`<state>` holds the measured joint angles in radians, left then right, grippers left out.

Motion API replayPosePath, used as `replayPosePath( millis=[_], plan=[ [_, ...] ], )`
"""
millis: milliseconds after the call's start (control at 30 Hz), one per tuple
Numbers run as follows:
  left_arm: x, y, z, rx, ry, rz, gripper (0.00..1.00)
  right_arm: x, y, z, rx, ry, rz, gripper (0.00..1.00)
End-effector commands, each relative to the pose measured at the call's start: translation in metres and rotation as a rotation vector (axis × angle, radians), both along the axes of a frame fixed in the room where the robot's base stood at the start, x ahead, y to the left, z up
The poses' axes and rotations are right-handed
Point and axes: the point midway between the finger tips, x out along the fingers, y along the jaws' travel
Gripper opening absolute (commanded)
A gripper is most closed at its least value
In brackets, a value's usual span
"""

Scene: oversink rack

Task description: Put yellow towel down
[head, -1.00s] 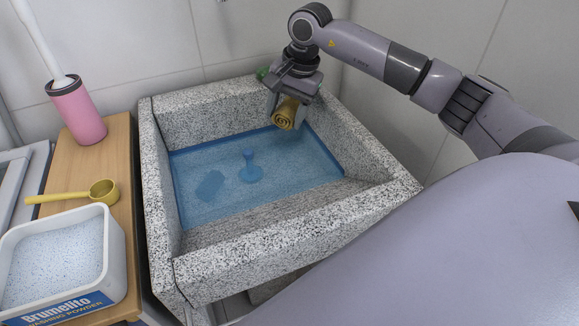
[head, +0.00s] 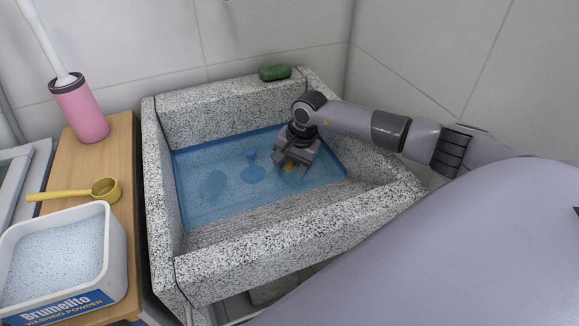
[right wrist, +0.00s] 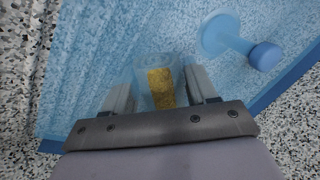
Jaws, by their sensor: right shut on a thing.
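The yellow towel (head: 289,166) is a small roll, partly hidden by my right gripper in the head view. In the right wrist view the towel (right wrist: 160,88) sits between the two fingers, with a bluish look over part of it as if it is in the water. My right gripper (head: 292,168) is shut on the towel, low inside the stone sink (head: 280,252), at the blue water (head: 215,205). My left gripper is not in view.
A blue plug-like piece (head: 252,172) stands in the water left of my gripper; it also shows in the right wrist view (right wrist: 232,42). A green soap bar (head: 275,72) lies on the sink's back rim.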

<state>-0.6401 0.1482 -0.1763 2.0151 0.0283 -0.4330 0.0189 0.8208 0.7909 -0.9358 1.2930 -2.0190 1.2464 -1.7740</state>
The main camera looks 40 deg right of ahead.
Motion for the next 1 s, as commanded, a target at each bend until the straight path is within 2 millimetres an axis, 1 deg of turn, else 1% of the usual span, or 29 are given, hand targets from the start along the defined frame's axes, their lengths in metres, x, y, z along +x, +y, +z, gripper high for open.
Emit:
replayPosePath(
  millis=[200, 500, 700, 733, 767, 1000],
  plan=[
    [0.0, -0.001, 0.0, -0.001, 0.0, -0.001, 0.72, 0.0, 0.0, 0.0, 0.0, -0.001, 0.0, 0.27],
    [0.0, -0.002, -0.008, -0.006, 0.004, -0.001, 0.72, 0.001, 0.0, -0.009, 0.0, -0.001, 0.0, 0.27],
    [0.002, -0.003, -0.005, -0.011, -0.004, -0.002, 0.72, 0.0, 0.0, -0.011, 0.0, 0.0, 0.0, 0.27],
    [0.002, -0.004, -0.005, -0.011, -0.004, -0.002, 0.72, 0.0, 0.0, -0.012, 0.0, 0.0, 0.0, 0.63],
    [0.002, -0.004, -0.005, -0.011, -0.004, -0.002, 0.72, 0.0, 0.0, -0.012, -0.001, 0.001, 0.0, 0.68],
    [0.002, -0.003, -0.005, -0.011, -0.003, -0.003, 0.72, -0.002, -0.001, -0.013, -0.002, 0.007, 0.0, 0.68]
  ],
)
